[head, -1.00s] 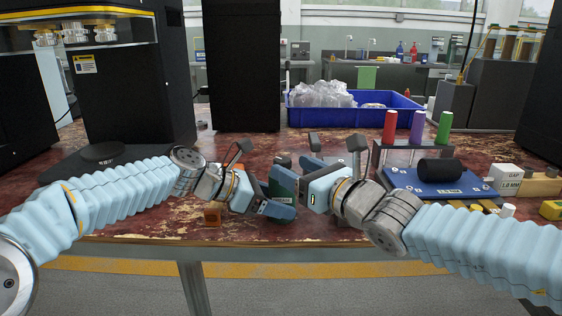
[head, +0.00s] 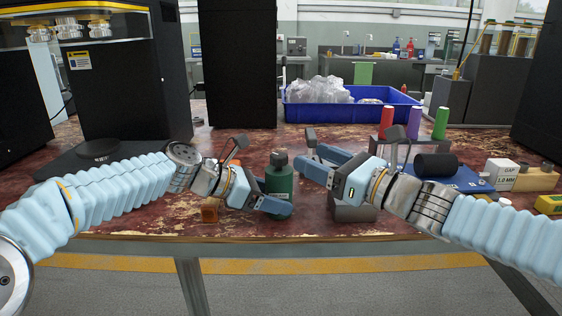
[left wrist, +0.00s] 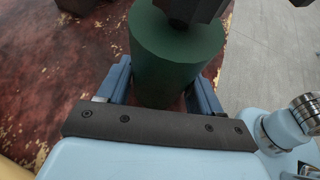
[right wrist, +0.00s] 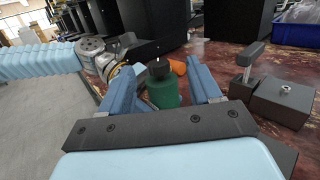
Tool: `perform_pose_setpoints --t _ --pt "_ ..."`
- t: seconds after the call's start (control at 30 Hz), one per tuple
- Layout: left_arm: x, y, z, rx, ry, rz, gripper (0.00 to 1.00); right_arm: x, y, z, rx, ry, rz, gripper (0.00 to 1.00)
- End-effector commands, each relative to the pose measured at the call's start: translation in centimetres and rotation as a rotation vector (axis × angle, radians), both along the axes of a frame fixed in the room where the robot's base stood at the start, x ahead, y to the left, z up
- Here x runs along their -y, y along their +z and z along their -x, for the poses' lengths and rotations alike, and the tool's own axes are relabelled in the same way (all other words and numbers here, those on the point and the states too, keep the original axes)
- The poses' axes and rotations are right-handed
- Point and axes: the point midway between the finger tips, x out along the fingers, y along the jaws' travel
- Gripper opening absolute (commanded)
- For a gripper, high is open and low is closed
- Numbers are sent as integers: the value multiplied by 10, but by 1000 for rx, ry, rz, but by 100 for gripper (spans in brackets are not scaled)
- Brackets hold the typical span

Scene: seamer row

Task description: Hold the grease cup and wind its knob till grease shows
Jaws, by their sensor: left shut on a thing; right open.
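The grease cup is a dark green cylinder (head: 280,184) with a dark knob (head: 279,159) on top, upright near the table's front edge. My left gripper (head: 274,202) is shut on the cup's body; the left wrist view shows the green body (left wrist: 178,62) between its fingers, with the knob (left wrist: 190,10) above. My right gripper (head: 316,158) is open and empty, to the right of the knob and apart from it. The right wrist view shows the cup (right wrist: 163,92) and knob (right wrist: 159,69) beyond its spread fingers. I see no grease at the knob.
A dark grey block (head: 352,211) lies under my right gripper. A small orange piece (head: 210,210) sits left of the cup. Red, purple and green cylinders, a blue mat (head: 466,180) with a black roll, and a white GAP block (head: 502,172) stand right. A blue crate (head: 350,112) is behind.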

Motion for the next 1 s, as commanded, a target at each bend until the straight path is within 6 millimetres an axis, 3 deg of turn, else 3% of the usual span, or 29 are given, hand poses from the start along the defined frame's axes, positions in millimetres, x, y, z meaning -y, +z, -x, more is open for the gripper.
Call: perform_pose_setpoints --t 0.2,0.33,0.8,1.0 --pt "0 0 0 0 0 1 48 12 -17 -8 -49 177 41 63" --pt "0 0 0 0 0 1 48 9 -24 -10 -75 216 56 63" --pt "0 0 0 0 0 1 48 -71 -24 -52 -76 220 57 63" --pt "0 0 0 0 0 1 48 -88 -24 -62 -76 217 57 63"
